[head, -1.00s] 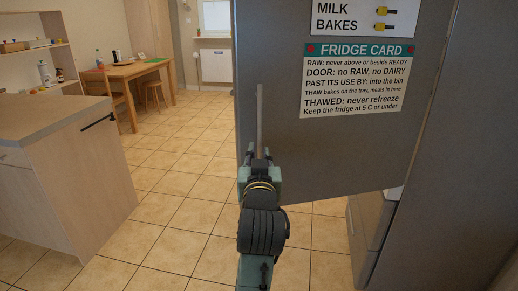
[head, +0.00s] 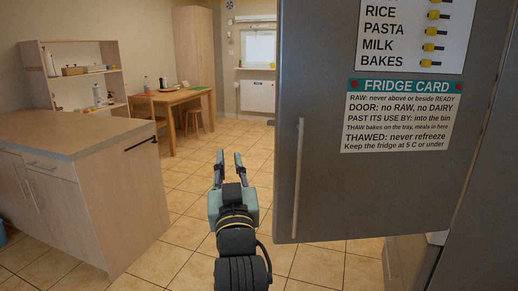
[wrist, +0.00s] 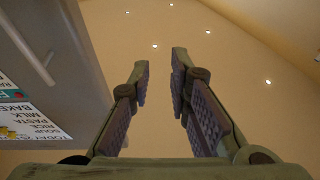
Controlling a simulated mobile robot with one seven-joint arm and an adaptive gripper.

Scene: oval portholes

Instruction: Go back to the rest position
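My gripper (head: 229,162) is in the lower middle of the head view, left of the fridge door's handle (head: 298,180) and apart from it. Its two fingers are spread with nothing between them. In the wrist view my gripper (wrist: 160,75) is also open and empty, with the ceiling behind it. The grey fridge door (head: 330,210) stands ajar on the right. It carries a fridge card (head: 402,115) and a list sheet (head: 415,35) with yellow tabs. In the wrist view the door handle (wrist: 28,50) shows at the upper left.
A counter (head: 75,135) stands at the left. A wooden table (head: 170,100) with stools and a shelf unit (head: 80,80) are at the back left. Tiled floor (head: 180,200) is clear between the counter and the fridge door.

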